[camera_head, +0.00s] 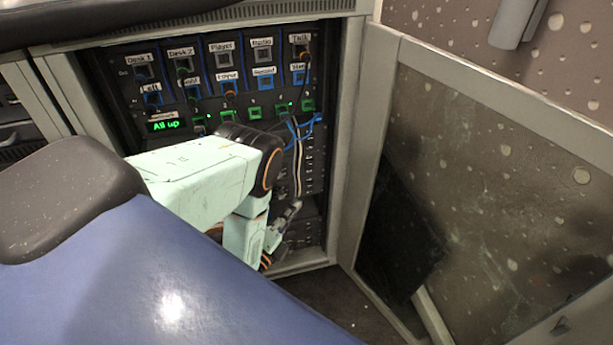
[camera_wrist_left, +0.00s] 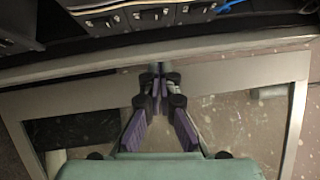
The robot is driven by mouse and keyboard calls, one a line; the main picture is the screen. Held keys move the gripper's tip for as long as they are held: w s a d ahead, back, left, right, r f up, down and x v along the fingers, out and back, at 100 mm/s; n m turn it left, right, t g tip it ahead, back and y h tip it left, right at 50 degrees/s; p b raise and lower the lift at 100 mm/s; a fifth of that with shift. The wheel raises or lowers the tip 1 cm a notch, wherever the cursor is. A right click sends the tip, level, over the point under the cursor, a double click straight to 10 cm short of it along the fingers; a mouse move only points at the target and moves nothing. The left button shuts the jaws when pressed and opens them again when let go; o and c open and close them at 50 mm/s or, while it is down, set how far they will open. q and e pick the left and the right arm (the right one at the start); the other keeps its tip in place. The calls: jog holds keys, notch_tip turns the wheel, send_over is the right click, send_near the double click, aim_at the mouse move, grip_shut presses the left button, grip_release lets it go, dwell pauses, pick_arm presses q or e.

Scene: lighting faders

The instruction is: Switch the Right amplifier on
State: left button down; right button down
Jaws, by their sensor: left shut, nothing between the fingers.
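The equipment rack (camera_head: 135,90) stands in an open cabinet, with labelled sockets at its top and darker units (camera_head: 312,185) lower down. I cannot tell which unit is the Right amplifier; my mint-green left arm covers much of the lower rack. My left gripper (camera_head: 296,207) is in front of the lower rack, near its right side, shut and empty. In the left wrist view its fingertips (camera_wrist_left: 157,70) meet in front of the cabinet's grey frame, with rack units (camera_wrist_left: 150,14) beyond at the top. No contact with a switch shows. My right gripper is not in view.
A green display (camera_head: 167,125) reads "All up". Blue and pale cables (camera_head: 298,160) hang near the gripper. The cabinet's glass door (camera_head: 490,190) stands open on the right, its grey frame (camera_head: 352,140) close to the arm. Dark floor (camera_head: 325,292) lies below.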

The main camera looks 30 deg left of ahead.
pick_arm(q)
jog(key=w+b, duration=0.1)
jog(key=b, duration=0.5)
send_near(316, 159)
jog(key=w+d, duration=0.1)
jog(key=d, duration=0.2)
jog(key=w+a+b, duration=0.1)
jog(key=w+a, duration=0.2)
jog(key=shift+w+a+r+b, duration=0.1)
jog(key=shift+w+r+b, duration=0.1)
jog(key=shift+b, duration=0.15)
